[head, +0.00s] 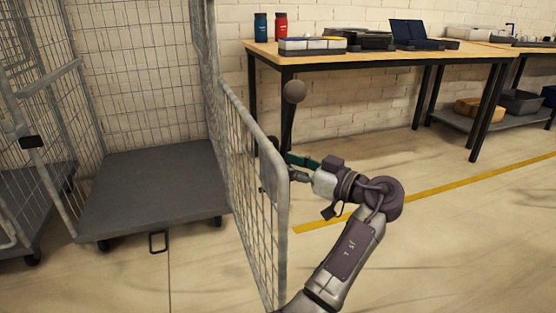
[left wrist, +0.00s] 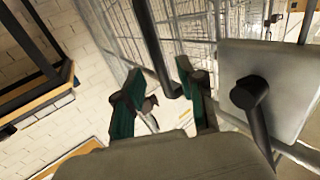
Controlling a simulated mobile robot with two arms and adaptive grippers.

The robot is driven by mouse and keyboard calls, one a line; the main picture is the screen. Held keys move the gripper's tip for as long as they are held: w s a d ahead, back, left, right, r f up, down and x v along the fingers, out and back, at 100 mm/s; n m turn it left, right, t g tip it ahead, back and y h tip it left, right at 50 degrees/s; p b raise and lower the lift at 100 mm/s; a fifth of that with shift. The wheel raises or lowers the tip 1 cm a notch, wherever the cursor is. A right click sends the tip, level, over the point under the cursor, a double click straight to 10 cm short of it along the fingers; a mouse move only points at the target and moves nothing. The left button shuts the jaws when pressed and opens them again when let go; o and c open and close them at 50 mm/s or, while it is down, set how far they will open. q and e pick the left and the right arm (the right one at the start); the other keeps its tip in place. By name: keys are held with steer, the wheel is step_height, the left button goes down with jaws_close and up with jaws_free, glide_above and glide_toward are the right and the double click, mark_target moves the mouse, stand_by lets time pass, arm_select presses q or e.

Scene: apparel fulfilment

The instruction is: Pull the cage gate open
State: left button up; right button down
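The cage gate (head: 243,165) is a grey wire-mesh panel with a tubular frame. It stands at the right of the cage's dark platform (head: 160,185), reaching toward me, and the front of the platform is uncovered. A flat grey plate (head: 269,178) is fixed near its outer edge; in the left wrist view the plate (left wrist: 287,75) carries a black knob. My left gripper (head: 291,167) is on the right side of the gate beside the plate. In the left wrist view its teal fingers (left wrist: 160,95) are apart, with a dark rod (left wrist: 152,45) showing between them. Contact is unclear. My right gripper is out of view.
A wooden-topped table (head: 375,56) with boxes and bottles stands behind on the right. Another mesh cage (head: 22,110) is at the far left. A dark rod with a grey ball (head: 294,91) rises behind my gripper. The floor at front right is clear.

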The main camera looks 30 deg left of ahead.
arm_select(q)
steer(key=shift+s+d, duration=0.2)
steer(key=shift+d, duration=1.4)
